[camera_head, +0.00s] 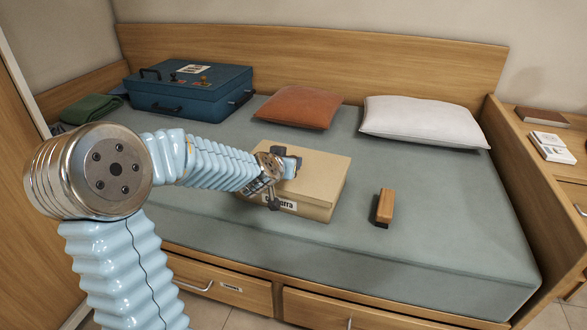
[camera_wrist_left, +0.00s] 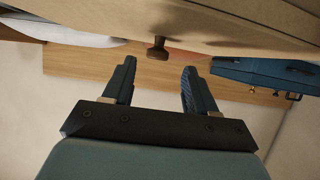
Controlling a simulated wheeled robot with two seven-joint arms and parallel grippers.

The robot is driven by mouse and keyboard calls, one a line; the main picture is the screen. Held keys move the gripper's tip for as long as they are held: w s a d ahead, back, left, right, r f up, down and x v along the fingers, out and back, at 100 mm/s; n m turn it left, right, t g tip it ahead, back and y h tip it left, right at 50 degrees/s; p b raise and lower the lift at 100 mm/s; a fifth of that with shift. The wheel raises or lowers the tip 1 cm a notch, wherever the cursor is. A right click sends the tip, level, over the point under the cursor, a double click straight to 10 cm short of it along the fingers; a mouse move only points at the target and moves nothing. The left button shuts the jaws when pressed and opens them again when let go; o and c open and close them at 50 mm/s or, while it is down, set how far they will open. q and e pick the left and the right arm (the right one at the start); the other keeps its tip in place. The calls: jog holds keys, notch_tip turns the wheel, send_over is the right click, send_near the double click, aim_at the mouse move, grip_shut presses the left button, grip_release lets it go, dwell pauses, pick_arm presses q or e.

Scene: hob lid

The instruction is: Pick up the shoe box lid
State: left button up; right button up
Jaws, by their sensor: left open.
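The tan shoe box (camera_head: 318,208) with a label on its front stands on the bed. Its lid (camera_head: 322,170) is on top and partly hidden by my left gripper (camera_head: 288,163). In the left wrist view, which looks upside down, the lid (camera_wrist_left: 235,22) fills the top edge. A small dark brown knob (camera_wrist_left: 158,49) sticks out from it. My left gripper (camera_wrist_left: 156,70) is open and empty, with the knob just beyond its fingertips and lined up with the gap between them. In the head view the gripper hides the knob. My right gripper is not in view.
A wooden brush (camera_head: 386,206) lies right of the box on the bed (camera_head: 440,235). Behind are a blue suitcase (camera_head: 190,92), a rust cushion (camera_head: 299,107) and a white pillow (camera_head: 425,121). The bed's right side is clear.

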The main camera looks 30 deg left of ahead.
pick_arm(q)
jog(key=x, duration=0.5)
jog(key=shift+w+d+f, duration=0.1)
jog(key=shift+w, duration=0.3)
grip_shut()
